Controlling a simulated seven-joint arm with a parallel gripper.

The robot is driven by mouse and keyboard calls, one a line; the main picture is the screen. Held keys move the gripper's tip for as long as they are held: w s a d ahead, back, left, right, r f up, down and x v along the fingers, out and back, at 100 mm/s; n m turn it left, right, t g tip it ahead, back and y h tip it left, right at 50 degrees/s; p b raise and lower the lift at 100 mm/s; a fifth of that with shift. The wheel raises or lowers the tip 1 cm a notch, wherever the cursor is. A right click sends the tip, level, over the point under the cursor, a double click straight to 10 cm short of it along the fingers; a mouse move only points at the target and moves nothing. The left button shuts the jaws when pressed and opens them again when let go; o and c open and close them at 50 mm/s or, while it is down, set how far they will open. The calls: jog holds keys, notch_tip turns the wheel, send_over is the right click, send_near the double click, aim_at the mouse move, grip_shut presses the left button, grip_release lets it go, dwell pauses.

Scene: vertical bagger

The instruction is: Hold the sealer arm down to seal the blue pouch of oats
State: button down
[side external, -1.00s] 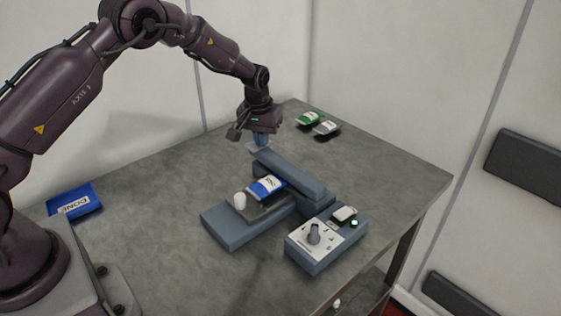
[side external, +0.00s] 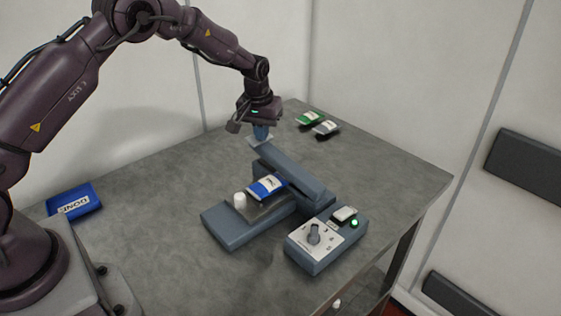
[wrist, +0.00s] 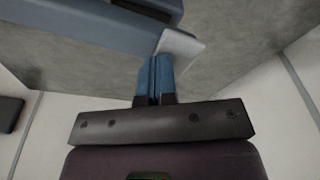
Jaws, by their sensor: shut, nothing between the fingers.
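The blue pouch (side external: 267,187) of oats, with a white label, lies on the sealer's base, its far end beside the sealer arm. The sealer arm (side external: 295,175) is a blue-grey bar, tilted up at its far end, which carries a pale tab (side external: 256,142). My gripper (side external: 261,138) is at that tab, fingers pointing down. In the wrist view, the two blue fingers (wrist: 155,65) are together with nothing between them, and the pale tab (wrist: 181,46) is right at their tips. I cannot tell whether they touch.
The control box (side external: 325,240) has a dial, a pale top piece and a lit green lamp (side external: 354,223). Green (side external: 311,118) and grey (side external: 326,128) pouches lie at the back. A blue DONE tray (side external: 75,201) is left, with clear table between.

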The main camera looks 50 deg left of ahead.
notch_tip(320, 180, up, 11)
dwell(0.8)
jog(key=s+d+r+m+t, duration=0.1)
jog(key=s+d+r+m, duration=0.1)
jog(key=s, duration=0.9)
jog(key=s+d+r+m+t, duration=0.1)
jog(key=s+d+r, duration=0.4)
jog(key=s, duration=0.6)
jog(key=s+d+r+m+t, duration=0.2)
jog(key=s+d+r+m, duration=0.1)
jog(key=s, duration=0.8)
jog(key=shift+d+r+h, duration=0.2)
jog(key=shift+r+h, duration=0.2)
jog(key=shift+r, duration=0.2)
